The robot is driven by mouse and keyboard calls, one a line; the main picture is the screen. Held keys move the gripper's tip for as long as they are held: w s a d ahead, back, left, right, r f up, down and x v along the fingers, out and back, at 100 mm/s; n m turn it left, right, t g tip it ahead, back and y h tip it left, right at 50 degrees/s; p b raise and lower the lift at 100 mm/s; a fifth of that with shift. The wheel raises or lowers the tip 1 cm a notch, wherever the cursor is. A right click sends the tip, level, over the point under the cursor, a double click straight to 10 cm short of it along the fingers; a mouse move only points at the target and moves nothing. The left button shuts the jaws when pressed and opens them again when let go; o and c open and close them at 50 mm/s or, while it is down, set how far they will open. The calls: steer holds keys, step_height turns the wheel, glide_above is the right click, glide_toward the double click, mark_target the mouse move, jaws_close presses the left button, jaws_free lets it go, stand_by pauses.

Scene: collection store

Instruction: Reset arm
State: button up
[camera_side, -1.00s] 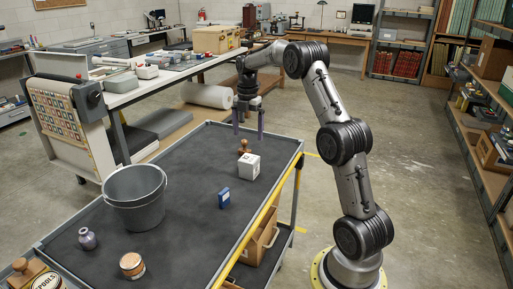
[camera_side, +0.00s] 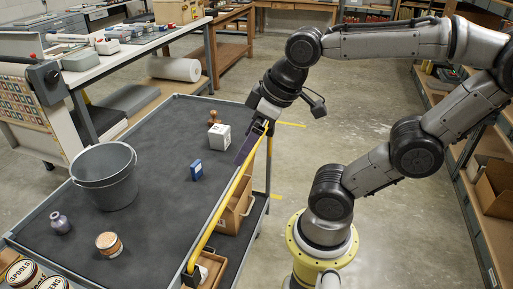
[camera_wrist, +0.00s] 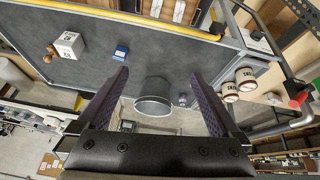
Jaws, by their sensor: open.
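My gripper (camera_side: 245,154) is at the right long edge of the cart, by the yellow rail, with its fingers tilted down to the left. In the wrist view its two dark fingers (camera_wrist: 158,76) stand wide apart, open, with nothing between them. On the dark cart top (camera_side: 150,150) are a grey bucket (camera_side: 104,178), a white box (camera_side: 210,138), a small blue box (camera_side: 197,170), a brown wooden knobbed piece (camera_side: 213,117), a purple-grey jar (camera_side: 60,222) and an orange-and-white tin (camera_side: 109,244). My gripper touches none of these as far as I can see.
The yellow rail (camera_side: 222,212) runs along the cart's right edge, close to my gripper. Cardboard boxes (camera_side: 236,208) sit on the shelf below. Labelled cans (camera_side: 22,272) stand at the cart's near-left corner. Open floor (camera_side: 330,150) lies to the right, before the shelving (camera_side: 470,180).

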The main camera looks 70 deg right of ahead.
steer(key=shift+s+a+f+m, duration=0.2)
steer(key=shift+s+f+m, duration=0.15)
steer(key=shift+s, duration=0.15)
steer(key=shift+s+a+f+m, duration=0.25)
steer(key=shift+s+f, duration=0.1)
steer(key=shift+s, duration=0.15)
